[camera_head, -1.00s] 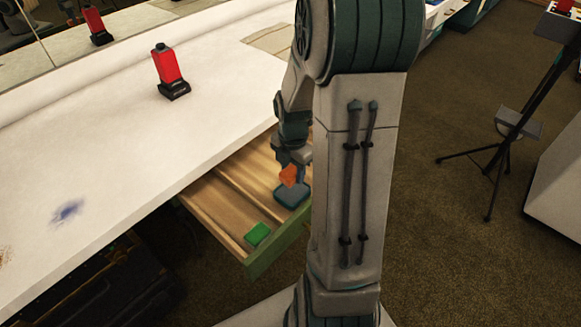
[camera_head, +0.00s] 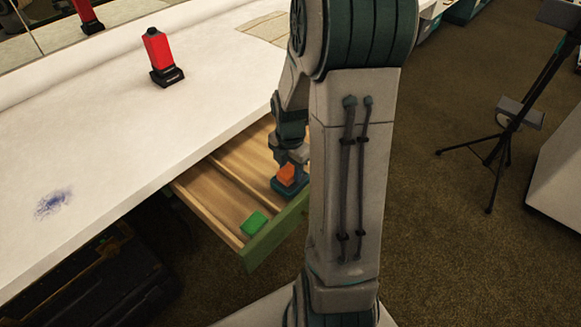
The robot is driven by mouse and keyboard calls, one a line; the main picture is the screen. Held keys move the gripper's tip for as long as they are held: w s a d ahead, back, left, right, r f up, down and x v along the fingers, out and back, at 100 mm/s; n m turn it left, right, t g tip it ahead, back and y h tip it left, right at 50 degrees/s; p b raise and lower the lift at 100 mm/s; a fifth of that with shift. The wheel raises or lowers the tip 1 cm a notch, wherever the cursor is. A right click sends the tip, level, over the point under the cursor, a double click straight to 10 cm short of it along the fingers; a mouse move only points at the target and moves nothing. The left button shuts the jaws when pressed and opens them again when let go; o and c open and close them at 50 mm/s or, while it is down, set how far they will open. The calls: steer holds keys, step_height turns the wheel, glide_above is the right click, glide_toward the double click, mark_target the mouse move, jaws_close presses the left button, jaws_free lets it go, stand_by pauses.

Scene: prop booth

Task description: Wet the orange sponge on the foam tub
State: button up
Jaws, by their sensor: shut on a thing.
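The orange sponge (camera_head: 287,174) is held by my gripper (camera_head: 289,165), which is shut on it over the open drawer. The foam tub, a blue-grey tray-like thing (camera_head: 280,187), lies in the right part of the drawer. The sponge is right at the tub in the picture; I cannot tell whether it touches the foam. My arm hides the tub's right side and part of the fingers.
The open wooden drawer (camera_head: 262,248) has a green front and a divider. A green sponge (camera_head: 254,223) lies in its left part. A tripod (camera_head: 500,130) stands on the floor at right.

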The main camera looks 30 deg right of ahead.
mark_target(284, 167)
steer(key=shift+f, duration=0.6)
stand_by(1.7)
step_height(284, 167, up, 7)
steer(key=p, duration=0.6)
steer(key=shift+r, duration=0.1)
stand_by(0.8)
steer(key=w+a+m+p, duration=0.1)
steer(key=m, duration=0.1)
steer(key=shift+w+a+r+m+p, duration=0.15)
steer(key=shift+m+p, duration=0.15)
steer(key=w+a+m+p, duration=0.6)
steer(key=a+m, duration=0.4)
steer(key=m, duration=0.9)
steer(key=shift+w+a+p, duration=0.25)
steer(key=shift+a+p, duration=0.05)
steer(key=shift+a, duration=0.1)
